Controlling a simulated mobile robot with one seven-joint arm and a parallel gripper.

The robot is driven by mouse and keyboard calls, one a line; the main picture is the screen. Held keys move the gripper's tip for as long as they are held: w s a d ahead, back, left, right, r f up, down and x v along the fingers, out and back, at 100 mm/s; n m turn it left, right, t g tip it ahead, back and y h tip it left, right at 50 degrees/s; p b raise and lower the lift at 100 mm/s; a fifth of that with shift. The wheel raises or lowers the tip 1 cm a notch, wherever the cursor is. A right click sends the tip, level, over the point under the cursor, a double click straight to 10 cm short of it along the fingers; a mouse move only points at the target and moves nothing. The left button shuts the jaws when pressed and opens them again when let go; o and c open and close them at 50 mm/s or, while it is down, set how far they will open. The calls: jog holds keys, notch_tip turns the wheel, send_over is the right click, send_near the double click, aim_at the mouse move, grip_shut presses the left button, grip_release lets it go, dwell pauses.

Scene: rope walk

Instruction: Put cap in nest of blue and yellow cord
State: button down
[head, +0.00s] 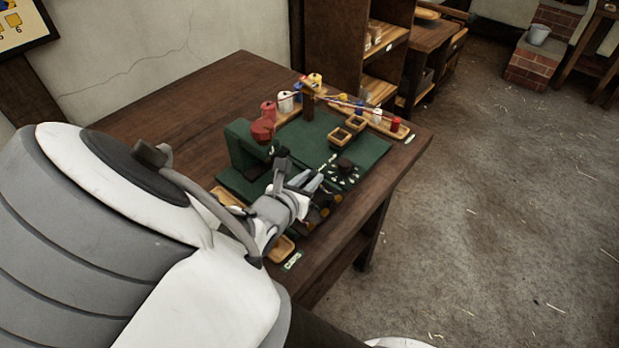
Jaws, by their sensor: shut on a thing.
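My gripper (309,182) is low over the near right part of the green mat (377,148). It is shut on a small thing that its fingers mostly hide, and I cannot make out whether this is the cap. Several small orange-brown round pieces (325,212) show just in front of it. A wooden tray (282,250) with a "CAPS" label (292,261) is at the table's near edge, partly behind my arm. Two small square wooden boxes (341,136) stand on the mat beyond my gripper. I cannot pick out a nest of blue and yellow cord.
Behind are a wooden post (308,105), thin cords and racks of coloured spools (377,116). A dark piece (345,165) and pale bits lie on the mat. The table's (170,105) far left is clear.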

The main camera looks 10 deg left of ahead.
jog(key=shift+f, duration=0.45)
jog(key=c, duration=0.8)
grip_release()
jog(key=shift+o, duration=0.2)
jog(key=shift+r, duration=0.15)
